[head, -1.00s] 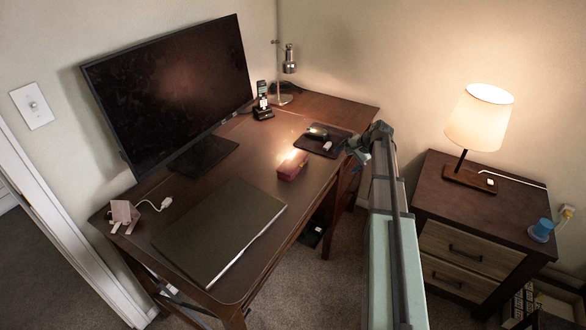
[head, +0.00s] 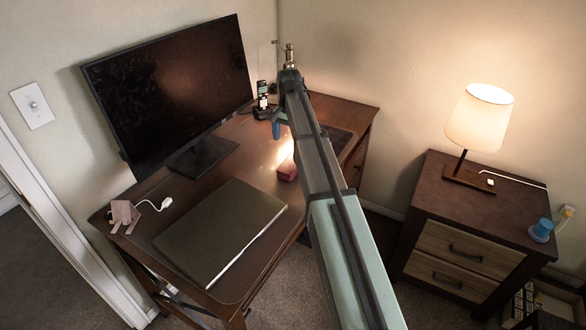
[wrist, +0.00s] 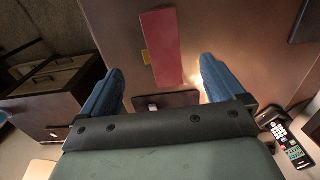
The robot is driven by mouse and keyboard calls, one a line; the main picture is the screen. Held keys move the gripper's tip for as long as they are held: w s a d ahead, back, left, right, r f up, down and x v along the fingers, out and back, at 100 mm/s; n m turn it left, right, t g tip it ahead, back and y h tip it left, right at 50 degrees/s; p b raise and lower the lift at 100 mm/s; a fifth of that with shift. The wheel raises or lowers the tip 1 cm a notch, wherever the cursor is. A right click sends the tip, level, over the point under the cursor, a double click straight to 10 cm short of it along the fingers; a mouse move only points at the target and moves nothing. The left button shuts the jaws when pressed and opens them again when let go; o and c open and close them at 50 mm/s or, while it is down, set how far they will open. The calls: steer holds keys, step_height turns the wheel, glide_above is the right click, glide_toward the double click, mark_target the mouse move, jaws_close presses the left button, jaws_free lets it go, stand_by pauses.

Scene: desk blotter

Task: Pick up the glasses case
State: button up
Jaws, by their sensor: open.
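The glasses case, seen as a small dark red, long box (head: 287,170), lies on the desk near its middle in the head view, partly behind my arm. In the wrist view the red case (wrist: 165,48) lies flat, with a small yellow patch at its left side. My gripper (head: 277,122) is over the back of the desk in the head view. In the wrist view my gripper (wrist: 162,66) has its two blue fingers spread wide, with nothing between them. The case is beyond the fingertips, roughly centred on the gap, and not visibly touched.
The monitor (head: 170,85) stands left of my gripper. The phone (head: 262,90) in its cradle is close behind it. A closed laptop (head: 210,228) covers the desk's front. A dark pad (head: 338,138) is partly hidden behind my arm. The nightstand (head: 465,215) is to the right.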

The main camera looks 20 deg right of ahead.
glide_above(289, 166)
step_height(289, 166, down, 8)
steer(key=shift+d+f, duration=0.1)
steer(key=shift+d, duration=0.05)
steer(key=shift+w+a+f, duration=0.1)
steer(key=shift+f, duration=1.2)
steer(key=shift+a+f, duration=0.1)
steer(key=shift+f, duration=1.2)
steer(key=shift+c, duration=0.3)
steer(key=shift+r, duration=0.1)
steer(key=c, duration=1.1)
